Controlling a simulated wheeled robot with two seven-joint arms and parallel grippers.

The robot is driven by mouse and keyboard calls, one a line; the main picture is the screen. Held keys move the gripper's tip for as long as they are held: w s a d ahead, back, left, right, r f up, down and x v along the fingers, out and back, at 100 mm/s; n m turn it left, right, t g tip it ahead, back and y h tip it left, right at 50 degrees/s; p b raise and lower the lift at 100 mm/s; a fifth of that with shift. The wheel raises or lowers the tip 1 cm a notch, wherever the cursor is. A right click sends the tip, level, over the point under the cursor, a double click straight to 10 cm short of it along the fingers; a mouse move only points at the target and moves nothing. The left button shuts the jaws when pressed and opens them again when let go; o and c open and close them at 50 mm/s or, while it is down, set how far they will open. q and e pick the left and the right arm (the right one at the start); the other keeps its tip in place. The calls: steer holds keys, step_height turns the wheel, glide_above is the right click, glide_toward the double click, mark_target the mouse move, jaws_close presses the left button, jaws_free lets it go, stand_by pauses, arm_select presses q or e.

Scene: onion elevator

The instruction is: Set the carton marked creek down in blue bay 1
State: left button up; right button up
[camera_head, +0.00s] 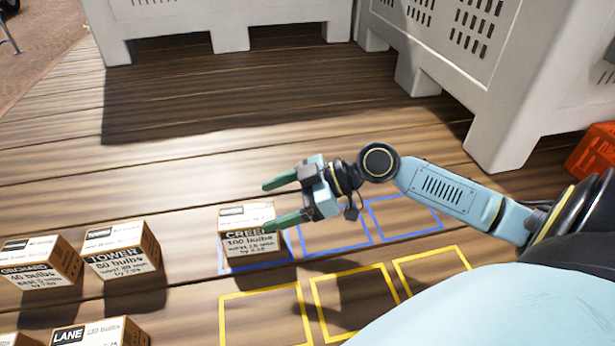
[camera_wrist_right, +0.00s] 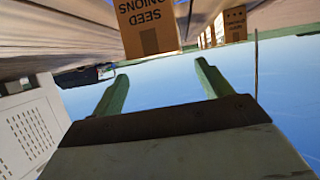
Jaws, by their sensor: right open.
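The carton marked creek (camera_head: 246,246) stands upright on the wooden floor, inside the leftmost blue outline (camera_head: 288,262); no bay number is legible. My right gripper (camera_head: 266,207) is open and empty, up and to the right of the carton; its lower finger overlaps the carton's right edge in the head view. In the right wrist view, the open fingers (camera_wrist_right: 160,85) have nothing between them, and a carton printed "seed onions" (camera_wrist_right: 148,25) shows beyond them, apart from the fingertips. My left gripper is out of view.
Two other blue outlines (camera_head: 369,226) and several yellow outlines (camera_head: 311,309) are empty. Cartons marked orchard (camera_head: 40,266), tower (camera_head: 121,251) and lane (camera_head: 100,333) stand at left. White crates (camera_head: 230,25) stand at the back; an orange crate (camera_head: 598,150) is at right.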

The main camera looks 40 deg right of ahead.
steer(key=b+v, duration=0.1)
steer(key=v, duration=0.7)
